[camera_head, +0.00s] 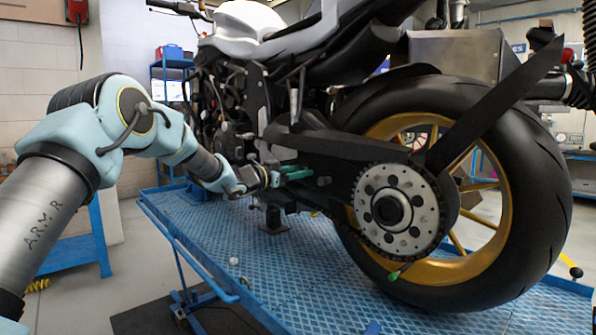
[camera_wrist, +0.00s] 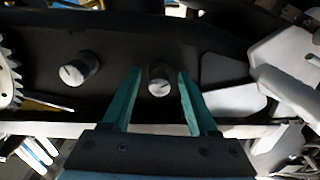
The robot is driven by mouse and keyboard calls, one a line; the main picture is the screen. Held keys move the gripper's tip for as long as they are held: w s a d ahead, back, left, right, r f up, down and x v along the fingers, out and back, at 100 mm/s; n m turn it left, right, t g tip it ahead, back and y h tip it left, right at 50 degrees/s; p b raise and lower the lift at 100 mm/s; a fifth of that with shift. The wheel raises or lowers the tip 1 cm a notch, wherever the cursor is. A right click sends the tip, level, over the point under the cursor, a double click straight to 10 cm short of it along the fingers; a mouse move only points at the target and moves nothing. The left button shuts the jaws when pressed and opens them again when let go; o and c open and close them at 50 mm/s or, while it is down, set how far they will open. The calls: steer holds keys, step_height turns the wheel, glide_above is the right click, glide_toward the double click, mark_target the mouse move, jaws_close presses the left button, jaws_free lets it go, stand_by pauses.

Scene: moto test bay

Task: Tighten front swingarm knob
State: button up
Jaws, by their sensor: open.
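The black swingarm (camera_head: 335,146) runs from the motorcycle's middle to its rear wheel. In the wrist view two round knobs with pale faces stick out of the swingarm (camera_wrist: 120,45). The front knob (camera_wrist: 159,82) is farther from the toothed sprocket, and the rear knob (camera_wrist: 78,70) is nearer it. My gripper (camera_wrist: 160,72) is open, with one green finger on each side of the front knob. Gaps show between knob and fingers, so it does not look gripped. In the head view my gripper (camera_head: 302,172) is beside the swingarm, and the front knob cannot be made out.
The rear wheel (camera_head: 545,175) and sprocket (camera_head: 397,212) stand to the right of my gripper. The blue lift platform (camera_head: 290,280) lies below, with a small white object (camera_head: 233,261) on it. A pale angular part (camera_wrist: 285,55) is close to the right finger in the wrist view.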

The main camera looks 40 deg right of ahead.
jaws_close()
stand_by(0.4)
